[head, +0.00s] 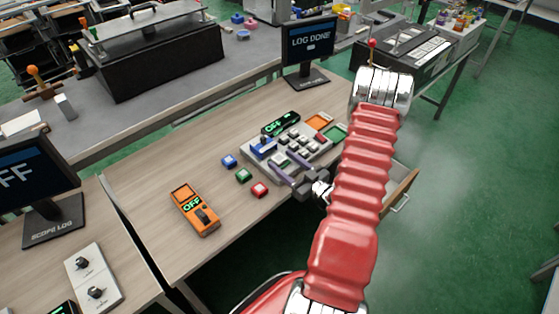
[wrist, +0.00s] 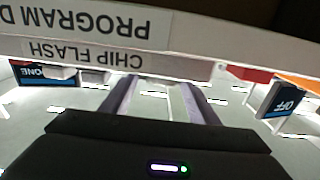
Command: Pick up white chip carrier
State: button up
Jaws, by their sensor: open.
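My gripper (head: 279,162) is open, reaching in from the right over a grey fixture board (head: 252,160) on the wooden bench. Its two grey-purple fingers point left and away. A small whitish block (head: 280,160), perhaps the white chip carrier, shows between or just beyond the fingertips; I cannot tell whether they touch it. In the wrist view the fingers of my gripper (wrist: 163,100) stand apart, with a pale strip between them. Signs reading "CHIP FLASH" and "PROGRAM D" (wrist: 75,22) appear upside down and hide what lies beyond.
Blue (head: 229,161), green (head: 243,175) and red (head: 259,189) blocks lie left of the board. An orange switch box (head: 194,209) sits nearer. A "LOG DONE" monitor (head: 309,45) stands behind. Orange and green trays are at the board's right. An open drawer (head: 401,196) juts out right.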

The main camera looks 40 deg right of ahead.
jog(key=shift+c, duration=0.3)
jog(key=c, duration=1.1)
jog(key=shift+o, duration=0.2)
jog(key=shift+r, duration=0.1)
notch_tip(320, 180, up, 10)
dwell(0.9)
